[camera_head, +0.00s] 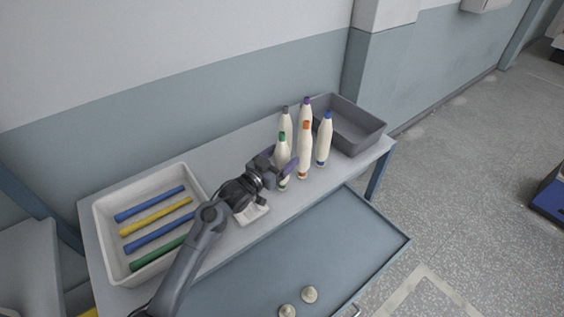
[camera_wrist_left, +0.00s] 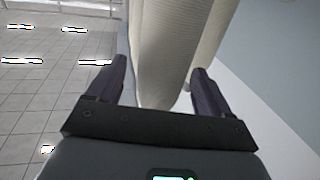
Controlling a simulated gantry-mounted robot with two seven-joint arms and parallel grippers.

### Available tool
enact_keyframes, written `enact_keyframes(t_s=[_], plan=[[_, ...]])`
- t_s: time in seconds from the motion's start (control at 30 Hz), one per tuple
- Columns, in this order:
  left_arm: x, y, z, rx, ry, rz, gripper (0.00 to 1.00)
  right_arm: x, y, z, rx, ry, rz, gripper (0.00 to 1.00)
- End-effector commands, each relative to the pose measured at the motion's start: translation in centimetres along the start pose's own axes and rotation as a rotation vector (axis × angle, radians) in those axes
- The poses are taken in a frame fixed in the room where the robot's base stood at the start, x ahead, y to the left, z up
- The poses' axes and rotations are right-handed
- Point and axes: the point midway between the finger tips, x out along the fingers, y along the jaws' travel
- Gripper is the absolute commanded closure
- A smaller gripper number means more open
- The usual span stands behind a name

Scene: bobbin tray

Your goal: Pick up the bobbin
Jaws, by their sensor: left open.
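I cannot tell whether either finger touches the bobbin. My right gripper is not in view.
A white tray (camera_head: 103,232) with blue, yellow and green rods stands on the table's left. An empty grey bin (camera_head: 372,143) stands at the right end, close to the bobbins.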

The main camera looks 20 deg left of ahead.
Motion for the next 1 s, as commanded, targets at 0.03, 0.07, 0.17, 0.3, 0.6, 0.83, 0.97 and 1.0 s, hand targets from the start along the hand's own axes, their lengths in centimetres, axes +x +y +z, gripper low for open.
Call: enact_keyframes(t_s=[0.03,0.07,0.17,0.3,0.6,0.83,0.97,1.0], plan=[[0.7,0.0,0.1,-0.002,0.001,0.000,0.20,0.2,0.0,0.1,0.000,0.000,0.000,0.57],[1.1,0.0,0.0,-0.002,0.002,0.000,0.20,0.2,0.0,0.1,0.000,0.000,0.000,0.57],[1.9,0.0,0.0,-0.001,0.002,-0.001,0.20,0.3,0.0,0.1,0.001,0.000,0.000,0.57],[2.4,0.0,0.1,0.000,0.000,-0.002,0.20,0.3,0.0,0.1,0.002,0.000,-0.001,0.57],[2.4,0.0,0.1,0.000,0.000,-0.001,0.35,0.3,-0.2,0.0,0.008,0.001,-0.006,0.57],[2.4,0.0,0.1,0.000,0.000,-0.001,0.70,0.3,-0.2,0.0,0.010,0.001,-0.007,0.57],[2.4,0.0,0.0,0.000,0.001,-0.001,0.79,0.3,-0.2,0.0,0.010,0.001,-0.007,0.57],[2.4,0.0,0.0,0.000,0.001,-0.001,0.79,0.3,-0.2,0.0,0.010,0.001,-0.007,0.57]])
